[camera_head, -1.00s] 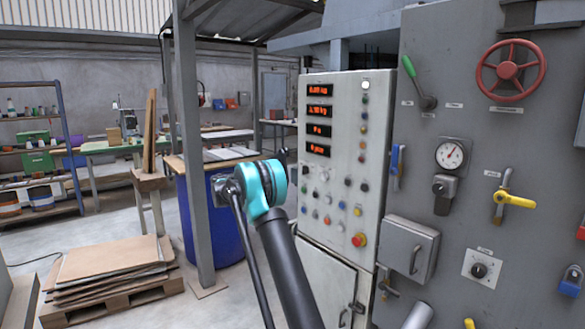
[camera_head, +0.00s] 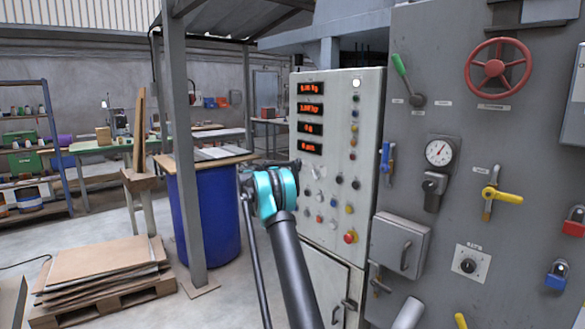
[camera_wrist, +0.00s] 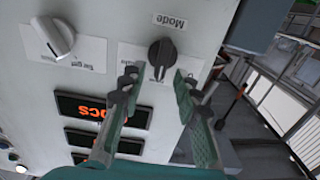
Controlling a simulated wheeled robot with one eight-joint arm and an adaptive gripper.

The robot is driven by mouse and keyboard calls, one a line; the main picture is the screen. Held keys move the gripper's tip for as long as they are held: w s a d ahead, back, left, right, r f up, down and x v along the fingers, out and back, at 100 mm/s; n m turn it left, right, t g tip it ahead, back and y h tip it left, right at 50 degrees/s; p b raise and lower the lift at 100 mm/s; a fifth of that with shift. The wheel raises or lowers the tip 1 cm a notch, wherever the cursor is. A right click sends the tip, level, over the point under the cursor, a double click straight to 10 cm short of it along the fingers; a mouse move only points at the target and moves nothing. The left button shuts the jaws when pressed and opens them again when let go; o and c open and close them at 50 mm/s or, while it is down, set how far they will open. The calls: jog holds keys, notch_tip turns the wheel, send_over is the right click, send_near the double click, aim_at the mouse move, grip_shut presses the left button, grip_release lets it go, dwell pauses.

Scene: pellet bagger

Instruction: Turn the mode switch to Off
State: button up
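The mode switch (camera_wrist: 161,54) is a black rotary knob on the pale panel, beside a label reading "Mode" in the wrist view. Its handle points down in that picture, toward my gripper, over a white label plate (camera_wrist: 128,54) whose words are partly hidden. My gripper (camera_wrist: 157,77) is open, its two toothed fingers apart on either side of the knob's lower end. I see no clear grip on the knob. In the head view the control cabinet (camera_head: 338,135) stands behind my arm. I cannot make out the mode switch or my fingertips there.
A grey machine wall (camera_head: 440,110) with a red handwheel (camera_head: 498,67) and levers stands right. A blue drum (camera_head: 212,215) stands left of my arm.

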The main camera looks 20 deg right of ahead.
jog(key=shift+w+d, duration=0.2)
jog(key=shift+d, duration=0.4)
grip_shut()
jog(key=shift+n, duration=0.4)
jog(key=n, duration=0.3)
jog(key=w+n, duration=0.1)
jog(key=n, duration=0.3)
jog(key=f+n, duration=0.1)
jog(key=n, duration=0.3)
jog(key=shift+w+a, duration=0.2)
jog(key=shift+a, duration=0.1)
